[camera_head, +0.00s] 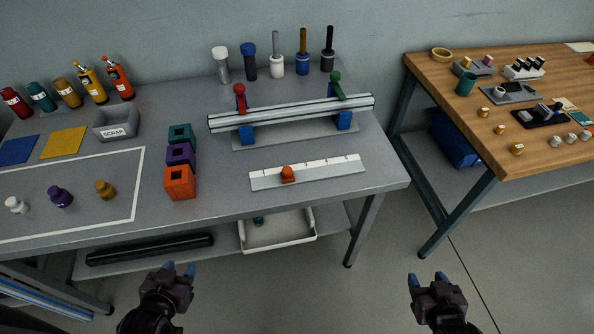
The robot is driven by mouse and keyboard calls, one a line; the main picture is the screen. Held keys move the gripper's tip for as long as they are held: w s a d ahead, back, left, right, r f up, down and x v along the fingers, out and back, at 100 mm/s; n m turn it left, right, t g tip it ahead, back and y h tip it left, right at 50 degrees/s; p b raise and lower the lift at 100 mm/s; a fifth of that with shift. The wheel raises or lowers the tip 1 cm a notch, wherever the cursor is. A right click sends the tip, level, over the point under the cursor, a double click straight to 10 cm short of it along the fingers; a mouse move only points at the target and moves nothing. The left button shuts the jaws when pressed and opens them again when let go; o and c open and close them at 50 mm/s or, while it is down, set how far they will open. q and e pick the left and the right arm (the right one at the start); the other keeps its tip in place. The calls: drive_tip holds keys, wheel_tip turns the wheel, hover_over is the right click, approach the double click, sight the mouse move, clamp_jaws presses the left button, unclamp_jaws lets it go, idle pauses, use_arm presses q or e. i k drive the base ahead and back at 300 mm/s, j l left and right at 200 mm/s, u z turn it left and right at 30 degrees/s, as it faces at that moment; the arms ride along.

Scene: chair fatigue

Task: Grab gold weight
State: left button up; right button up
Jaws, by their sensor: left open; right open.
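A gold weight (105,189) with a knob top stands on the grey workbench, inside a white outlined area at the left. A purple weight (61,197) and a white weight (16,205) stand to its left in the same area. My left gripper (179,269) is open and empty in front of the bench's front edge, below and right of the gold weight. My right gripper (427,279) is open and empty over the floor, far to the right of it.
Orange (180,186), purple and green square blocks stand right of the weights. A grey SCRAP bin (117,123) and several bottles are behind. A beam rig (290,115) and a white ruler strip (325,173) lie further right. A wooden table (440,75) with small parts stands at right.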

sight(106, 191)
drive_tip(key=u, duration=1.55)
drive_tip(key=j+z, duration=0.1)
drive_tip(key=z, duration=0.25)
drive_tip(key=i+j+z, duration=0.1)
drive_tip(key=j+z, duration=0.45)
drive_tip(key=j, duration=0.25)
drive_tip(key=j+z, duration=0.1)
drive_tip(key=j, duration=0.35)
drive_tip(key=i+j+z, duration=0.1)
drive_tip(key=j, duration=0.35)
drive_tip(key=j+z, duration=0.1)
drive_tip(key=j, duration=1.7)
